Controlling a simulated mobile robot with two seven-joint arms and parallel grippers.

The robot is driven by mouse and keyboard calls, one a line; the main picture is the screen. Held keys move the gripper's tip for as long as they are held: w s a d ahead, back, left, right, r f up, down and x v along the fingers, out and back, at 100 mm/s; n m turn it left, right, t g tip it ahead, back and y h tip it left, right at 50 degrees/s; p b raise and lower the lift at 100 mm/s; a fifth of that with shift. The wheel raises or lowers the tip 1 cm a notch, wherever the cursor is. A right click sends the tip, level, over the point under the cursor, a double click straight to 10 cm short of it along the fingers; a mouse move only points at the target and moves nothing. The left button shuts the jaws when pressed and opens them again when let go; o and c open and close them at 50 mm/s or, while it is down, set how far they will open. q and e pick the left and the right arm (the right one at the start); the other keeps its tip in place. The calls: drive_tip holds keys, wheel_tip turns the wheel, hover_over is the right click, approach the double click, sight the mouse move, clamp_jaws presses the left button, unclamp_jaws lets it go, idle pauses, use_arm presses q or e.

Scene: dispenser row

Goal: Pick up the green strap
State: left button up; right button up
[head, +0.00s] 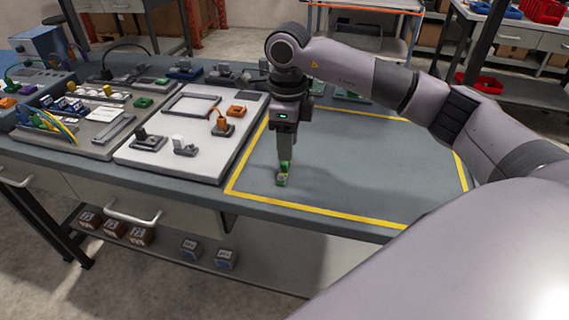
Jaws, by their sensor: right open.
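A small green piece (281,181), which looks like the green strap, lies on the grey bench top just inside the left side of the yellow outline. It is small in the head view, and the fingers hide part of it. My right gripper (285,163) points straight down right over it, fingertips at or just above the piece. The jaws are open; I cannot tell whether they touch it. My left gripper is not in view.
A white board (170,169) with grey and orange fixtures lies left of the yellow outline (308,216). Further left is a grey tray (97,143) with cables and small parts. The outlined area right of the gripper looks mostly clear. Small boxes (140,236) stand on the shelf below.

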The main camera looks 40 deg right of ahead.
wheel_tip(320, 180, down, 4)
drive_tip(key=shift+f, duration=0.1)
clamp_jaws()
drive_tip(key=shift+r, duration=0.2)
wheel_tip(320, 180, up, 20)
drive_tip(key=p, duration=0.1)
idle(0.4)
drive_tip(key=shift+f, duration=0.1)
drive_tip(key=shift+r+p, duration=1)
drive_tip(key=shift+p, duration=0.2)
